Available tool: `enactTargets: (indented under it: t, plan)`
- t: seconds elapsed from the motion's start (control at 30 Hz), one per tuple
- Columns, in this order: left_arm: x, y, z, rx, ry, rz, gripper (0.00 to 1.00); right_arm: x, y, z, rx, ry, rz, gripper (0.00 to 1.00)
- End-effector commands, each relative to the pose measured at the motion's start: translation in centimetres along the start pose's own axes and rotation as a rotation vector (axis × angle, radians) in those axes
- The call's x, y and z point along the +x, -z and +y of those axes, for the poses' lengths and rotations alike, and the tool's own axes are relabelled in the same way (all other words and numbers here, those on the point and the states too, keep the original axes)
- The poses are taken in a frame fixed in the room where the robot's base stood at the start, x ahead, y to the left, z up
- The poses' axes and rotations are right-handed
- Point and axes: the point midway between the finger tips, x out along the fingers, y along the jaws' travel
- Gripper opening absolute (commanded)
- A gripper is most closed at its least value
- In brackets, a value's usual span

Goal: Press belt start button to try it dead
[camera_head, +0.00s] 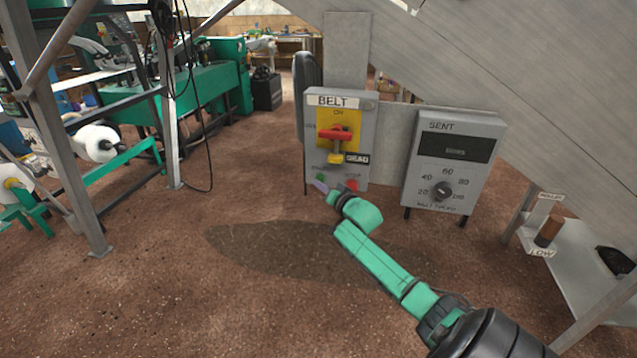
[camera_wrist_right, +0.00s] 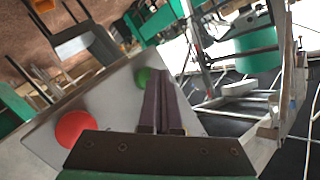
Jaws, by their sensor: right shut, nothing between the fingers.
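The grey BELT box (camera_head: 312,150) stands ahead, with a yellow plate and a red rotary handle (camera_head: 335,133). A yellow piece (camera_head: 336,157) hangs below the handle, beside a dark tag reading DEAD (camera_head: 357,159). Low on the box are a green button (camera_head: 320,178) and a red button (camera_head: 352,185). My right gripper (camera_head: 322,187) is shut and empty at the green button. In the right wrist view its fingertips (camera_wrist_right: 160,77) overlap the edge of the green button (camera_wrist_right: 143,77); I cannot tell whether they touch. The red button (camera_wrist_right: 76,129) is clear of them. My left gripper is not in view.
A grey SENT box (camera_head: 452,160) with a dial and dark display stands to the right. A sloping grey panel (camera_head: 480,60) hangs above. A metal frame (camera_head: 85,190) stands at left, and a low shelf (camera_head: 575,250) at right. Open brown floor lies in front.

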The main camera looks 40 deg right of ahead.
Motion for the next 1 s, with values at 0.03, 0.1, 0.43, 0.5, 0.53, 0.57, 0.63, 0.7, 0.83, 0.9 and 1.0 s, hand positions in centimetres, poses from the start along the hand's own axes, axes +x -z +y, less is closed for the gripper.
enactTargets:
  t: [0.03,0.1,0.43,0.5,0.53,0.57,0.63,0.7,0.83,0.9,1.0]
  plan:
    - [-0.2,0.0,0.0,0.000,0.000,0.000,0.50,-0.1,0.1,-0.1,0.000,0.001,0.002,0.00]
    - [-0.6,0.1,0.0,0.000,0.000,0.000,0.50,-0.2,0.0,-0.3,0.002,0.001,0.000,0.00]
    - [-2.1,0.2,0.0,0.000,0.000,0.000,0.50,-1.3,-0.8,-0.9,0.002,0.000,0.000,0.00]
    - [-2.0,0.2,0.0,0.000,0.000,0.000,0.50,-1.3,-0.9,-0.9,0.001,0.000,0.000,0.00]
    - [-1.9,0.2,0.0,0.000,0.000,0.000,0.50,-1.3,-0.9,-0.9,0.001,0.000,0.000,0.00]
    - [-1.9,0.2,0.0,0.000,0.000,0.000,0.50,-1.3,-0.9,-0.9,0.000,0.000,0.000,0.00]
    - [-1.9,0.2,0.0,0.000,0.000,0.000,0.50,-1.3,-0.9,-0.9,0.000,0.000,0.000,0.00]
    - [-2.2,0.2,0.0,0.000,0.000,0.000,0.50,-1.4,-0.9,-1.0,0.001,0.000,0.000,0.00]
    - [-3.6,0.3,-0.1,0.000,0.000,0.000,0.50,-2.2,-1.2,-1.8,0.003,0.001,-0.001,0.00]
    - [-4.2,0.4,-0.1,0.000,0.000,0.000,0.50,-2.7,-1.6,-2.2,0.004,0.001,-0.001,0.00]
    - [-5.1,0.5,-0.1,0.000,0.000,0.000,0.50,-3.5,-2.1,-2.6,0.003,-0.001,-0.001,0.00]
